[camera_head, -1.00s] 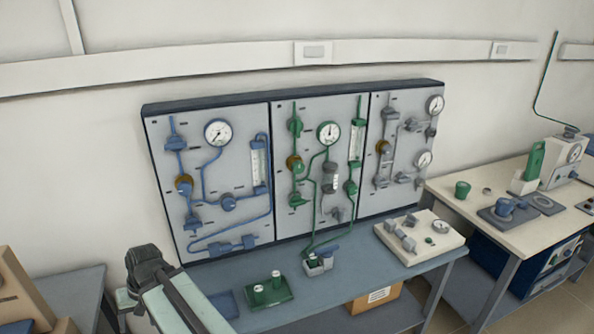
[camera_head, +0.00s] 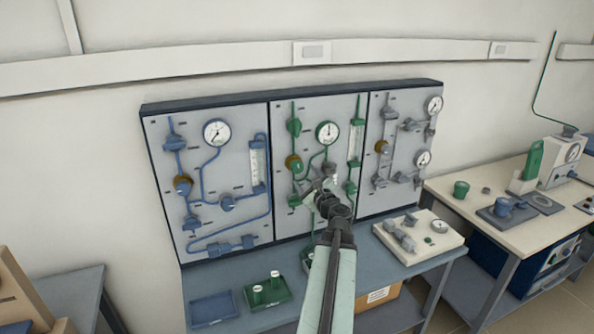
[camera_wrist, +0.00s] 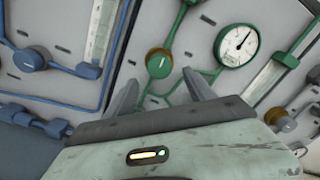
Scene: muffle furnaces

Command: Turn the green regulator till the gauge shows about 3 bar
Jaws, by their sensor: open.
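The green regulator (camera_head: 293,163), a green knob with a brass-coloured ring, sits on the middle panel. In the wrist view the regulator (camera_wrist: 158,64) lies just beyond and between the fingertips. The round white gauge (camera_head: 327,132) is up and right of it. In the wrist view the gauge (camera_wrist: 238,45) has its needle pointing up and right; its numbers are too small to read. My gripper (camera_head: 318,184) is in front of the middle panel, low and right of the regulator in the head view. In the wrist view my gripper (camera_wrist: 159,78) is open and empty, apart from the knob.
The blue panel (camera_head: 155,140) is at left and the grey panel (camera_head: 405,100) at right, each with pipes and gauges. Green pipes run close around the regulator. The bench (camera_head: 350,262) below holds a blue tray (camera_head: 213,308), a green tray (camera_head: 285,294) and a pale board (camera_head: 440,250) with fittings.

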